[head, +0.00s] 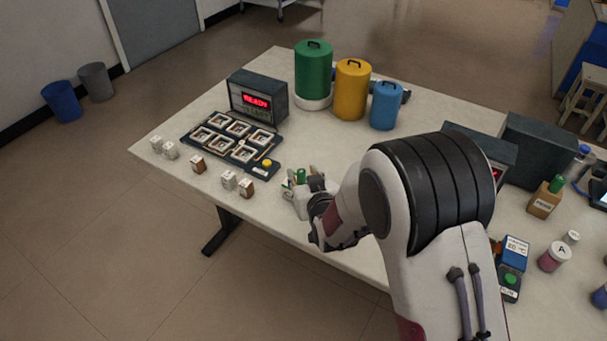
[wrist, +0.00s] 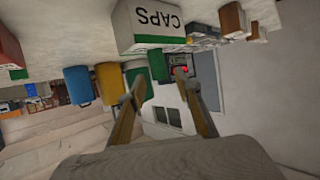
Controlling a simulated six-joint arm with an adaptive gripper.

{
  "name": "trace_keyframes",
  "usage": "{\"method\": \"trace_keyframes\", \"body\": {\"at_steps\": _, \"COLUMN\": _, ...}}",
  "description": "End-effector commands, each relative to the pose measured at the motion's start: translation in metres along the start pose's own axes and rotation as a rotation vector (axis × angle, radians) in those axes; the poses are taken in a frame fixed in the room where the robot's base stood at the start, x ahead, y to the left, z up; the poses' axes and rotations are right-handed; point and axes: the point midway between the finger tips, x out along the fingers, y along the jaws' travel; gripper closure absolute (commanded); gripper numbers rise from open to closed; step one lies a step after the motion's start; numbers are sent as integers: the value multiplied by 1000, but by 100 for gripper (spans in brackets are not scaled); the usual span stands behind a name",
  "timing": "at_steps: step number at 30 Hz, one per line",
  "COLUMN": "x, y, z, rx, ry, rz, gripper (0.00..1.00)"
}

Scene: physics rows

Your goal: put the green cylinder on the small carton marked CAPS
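The small carton marked CAPS (wrist: 150,22) is white with a green band and appears upside down in the wrist view. A small green cylinder (wrist: 158,66) adjoins the carton's top face and appears to stand upright on it. In the head view the green cylinder (head: 301,175) shows just beyond my gripper (head: 305,176), which hides most of the carton. In the wrist view my gripper (wrist: 161,88) has its two fingers spread, with clear space between them. The cylinder lies beyond the fingertips, and neither finger visibly grips it.
Large green (head: 313,70), yellow (head: 351,90) and blue (head: 384,106) canisters stand at the back. A dark tray with square sockets (head: 232,140) and a display box (head: 257,97) are at left. Several small blocks (head: 228,180) line the front edge. Bottles and boxes crowd the right.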

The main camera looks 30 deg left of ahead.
Motion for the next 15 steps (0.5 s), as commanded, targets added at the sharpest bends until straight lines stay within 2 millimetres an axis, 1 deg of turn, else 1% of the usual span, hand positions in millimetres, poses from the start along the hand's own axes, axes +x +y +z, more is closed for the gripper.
{"method": "trace_keyframes", "body": {"at_steps": 11, "x": -2, "y": 0, "z": -4, "rx": 0, "ry": 0, "rz": 0, "gripper": 67}}
{"method": "trace_keyframes", "body": {"at_steps": 15, "x": -9, "y": 0, "z": -3, "rx": 0, "ry": 0, "rz": 0, "gripper": 67}}
